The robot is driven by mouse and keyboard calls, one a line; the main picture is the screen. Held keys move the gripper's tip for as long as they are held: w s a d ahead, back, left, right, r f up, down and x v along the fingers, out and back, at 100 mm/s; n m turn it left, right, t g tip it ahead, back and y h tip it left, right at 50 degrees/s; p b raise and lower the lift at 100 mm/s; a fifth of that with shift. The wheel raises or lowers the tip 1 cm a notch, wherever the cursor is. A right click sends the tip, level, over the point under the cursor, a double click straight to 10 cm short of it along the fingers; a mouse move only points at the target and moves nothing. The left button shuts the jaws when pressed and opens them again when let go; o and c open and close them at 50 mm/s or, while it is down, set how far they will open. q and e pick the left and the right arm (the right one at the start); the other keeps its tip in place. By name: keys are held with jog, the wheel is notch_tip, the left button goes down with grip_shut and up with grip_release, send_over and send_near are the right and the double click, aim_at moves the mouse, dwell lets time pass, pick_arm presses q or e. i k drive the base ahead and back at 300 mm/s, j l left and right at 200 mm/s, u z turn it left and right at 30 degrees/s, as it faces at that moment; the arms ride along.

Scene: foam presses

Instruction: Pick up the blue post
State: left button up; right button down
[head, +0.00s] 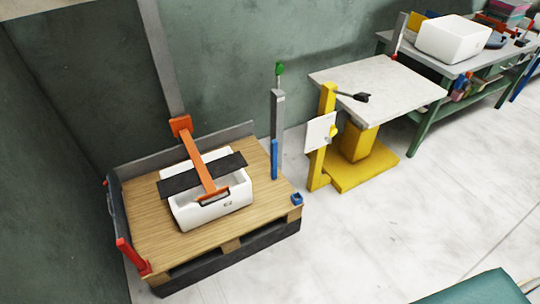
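A slim blue upright piece (274,160), which looks like the blue post, stands against the lower part of a grey column (278,115) with a green top. It is just behind the right side of the wooden pallet (262,190). I cannot tell whether it is fixed to the column. A small blue block (297,199) sits at the pallet's front right corner. Neither of my grippers shows in the head view.
A white box (213,212) with a dark strip across it sits on the pallet under an orange bar (196,155). A red post (131,256) is at the front left corner. A yellow-framed table (375,85) stands to the right. The pale floor (370,230) in front is clear.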

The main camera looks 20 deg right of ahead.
aim_at(274, 143)
jog(key=i+l+z, duration=0.3)
jog(key=i+l, duration=1.2)
